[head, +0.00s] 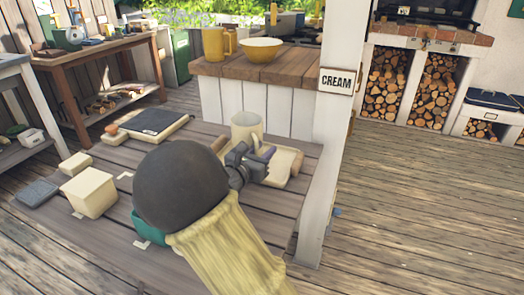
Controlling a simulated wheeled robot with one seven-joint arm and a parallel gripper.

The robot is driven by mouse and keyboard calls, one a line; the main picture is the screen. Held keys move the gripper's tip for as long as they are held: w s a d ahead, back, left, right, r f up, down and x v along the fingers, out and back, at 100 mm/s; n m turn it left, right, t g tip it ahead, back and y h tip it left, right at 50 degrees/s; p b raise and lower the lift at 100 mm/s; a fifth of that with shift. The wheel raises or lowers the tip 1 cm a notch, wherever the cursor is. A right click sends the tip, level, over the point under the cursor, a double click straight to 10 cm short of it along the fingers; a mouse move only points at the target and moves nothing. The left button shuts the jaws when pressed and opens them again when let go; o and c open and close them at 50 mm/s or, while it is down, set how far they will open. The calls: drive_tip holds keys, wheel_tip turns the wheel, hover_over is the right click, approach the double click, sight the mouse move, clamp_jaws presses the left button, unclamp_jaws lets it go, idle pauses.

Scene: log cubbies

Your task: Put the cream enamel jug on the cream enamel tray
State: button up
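The cream enamel jug (246,126) is upright near the far edge of the low wooden table, just beyond my gripper. The cream enamel tray (295,165) lies on the table to the right, partly hidden by my gripper. My gripper (263,156) is in front of the jug and over the tray area. My forearm and the gripper's own body hide much of the fingers, so I cannot tell whether they are open or shut on the jug. The jug's base is hidden; I cannot tell whether it touches the tray.
A cream box (90,193), a dark grey slab (38,193) and a dark-topped flat case (155,121) are on the table's left. A teal item (150,228) is partly behind my arm. A yellow mug (213,44) and bowl (261,50) are on the counter.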

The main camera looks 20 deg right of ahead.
drive_tip(key=shift+r, duration=0.1)
drive_tip(key=p+v, duration=0.2)
drive_tip(key=v, duration=0.4)
drive_tip(key=shift+s+r, duration=0.1)
drive_tip(key=shift+s+a, duration=0.4)
drive_tip(key=shift+a, duration=0.1)
